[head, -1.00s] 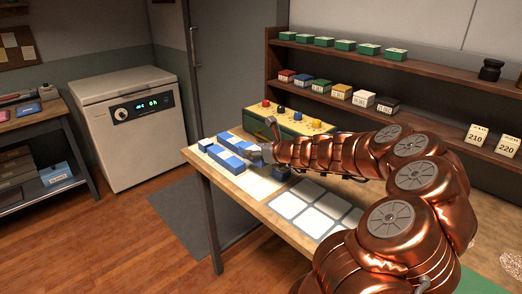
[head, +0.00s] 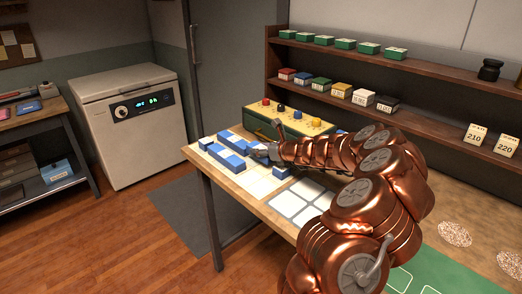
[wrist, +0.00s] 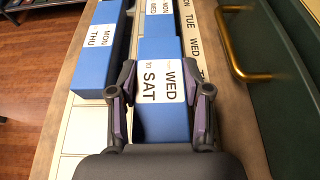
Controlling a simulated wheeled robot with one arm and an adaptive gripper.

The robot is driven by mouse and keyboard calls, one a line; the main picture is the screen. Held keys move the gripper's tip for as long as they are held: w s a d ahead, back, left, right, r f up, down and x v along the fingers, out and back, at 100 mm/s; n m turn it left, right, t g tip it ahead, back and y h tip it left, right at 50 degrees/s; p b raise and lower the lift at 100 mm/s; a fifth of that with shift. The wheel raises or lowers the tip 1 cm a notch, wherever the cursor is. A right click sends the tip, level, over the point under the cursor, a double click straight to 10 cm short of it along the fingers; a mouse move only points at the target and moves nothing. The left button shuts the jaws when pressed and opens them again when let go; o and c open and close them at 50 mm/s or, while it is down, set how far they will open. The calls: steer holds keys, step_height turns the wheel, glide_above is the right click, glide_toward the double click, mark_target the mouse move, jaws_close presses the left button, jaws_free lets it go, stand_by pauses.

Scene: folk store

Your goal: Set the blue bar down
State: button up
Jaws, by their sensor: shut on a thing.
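My gripper (wrist: 160,100) is shut on a blue bar (wrist: 163,122) in the wrist view. One finger is on each long side, and its white label reads WED TO SAT. In the head view the gripper (head: 262,153) is over the table's far-left part, beside other blue bars. I cannot tell whether the held bar touches the surface. A second blue bar, labelled MON THU (wrist: 98,62), lies to its left. A third bar (wrist: 159,24) lies beyond its far end, with a label partly cut off. A printed strip (wrist: 193,40) with day names runs along the right.
A green-and-cream box (head: 292,125) with coloured knobs stands behind the bars; a brass handle (wrist: 233,50) is close right of my gripper. White squares (head: 291,205) lie on the tabletop. A shelf (head: 400,120) with small boxes rises behind.

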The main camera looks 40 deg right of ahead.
steer(key=shift+f, duration=0.65)
steer(key=o, duration=1.2)
steer(key=shift+r, duration=0.7)
steer(key=shift+b+v, duration=0.35)
steer(key=shift+v, duration=5.65)
